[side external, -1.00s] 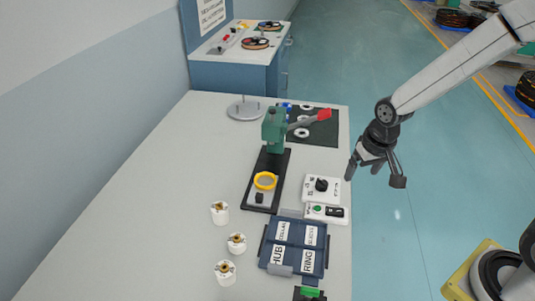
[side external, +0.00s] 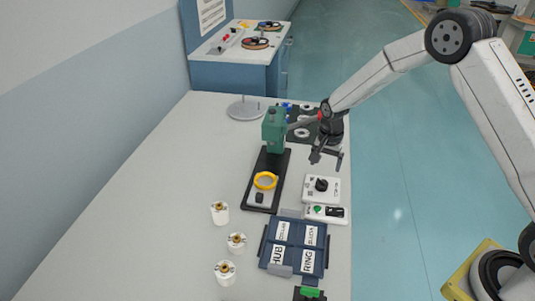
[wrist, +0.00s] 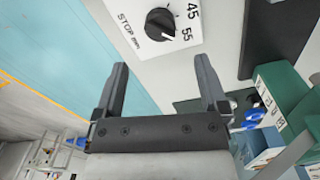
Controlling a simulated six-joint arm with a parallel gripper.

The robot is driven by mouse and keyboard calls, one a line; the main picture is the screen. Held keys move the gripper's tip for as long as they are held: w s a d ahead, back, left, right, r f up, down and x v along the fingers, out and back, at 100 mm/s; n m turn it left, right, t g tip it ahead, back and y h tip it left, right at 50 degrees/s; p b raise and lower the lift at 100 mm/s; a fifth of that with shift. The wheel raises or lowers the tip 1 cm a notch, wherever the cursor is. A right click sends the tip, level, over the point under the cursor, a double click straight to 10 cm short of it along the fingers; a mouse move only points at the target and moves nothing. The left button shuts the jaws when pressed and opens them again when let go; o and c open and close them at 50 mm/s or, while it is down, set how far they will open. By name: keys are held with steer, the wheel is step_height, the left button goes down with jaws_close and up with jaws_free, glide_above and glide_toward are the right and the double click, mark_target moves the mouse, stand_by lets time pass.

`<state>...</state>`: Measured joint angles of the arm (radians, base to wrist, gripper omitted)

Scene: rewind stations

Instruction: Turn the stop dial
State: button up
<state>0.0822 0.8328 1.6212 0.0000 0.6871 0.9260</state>
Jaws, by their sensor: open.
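The stop dial is a black knob (side external: 321,184) on a white plate (side external: 334,193) near the table's right edge in the side view. In the wrist view the knob (wrist: 160,24) shows at the top, with "STOP mm" and the numbers 45 and 55 on its plate (wrist: 186,38). My gripper (side external: 326,161) is open and empty. It hangs above the table just behind the dial, apart from it. In the wrist view its two fingers (wrist: 160,70) point toward the dial, with the knob beyond and between their tips.
A green press (side external: 274,130) with a red-tipped lever stands left of my gripper on a black base with a yellow ring (side external: 265,181). In front of the dial lie a switch box (side external: 326,213) and a blue labelled tray (side external: 263,248).

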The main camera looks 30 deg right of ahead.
mark_target(323, 181)
steer(key=shift+f, duration=0.15)
steer(key=shift+f, duration=3.75)
jaws_close()
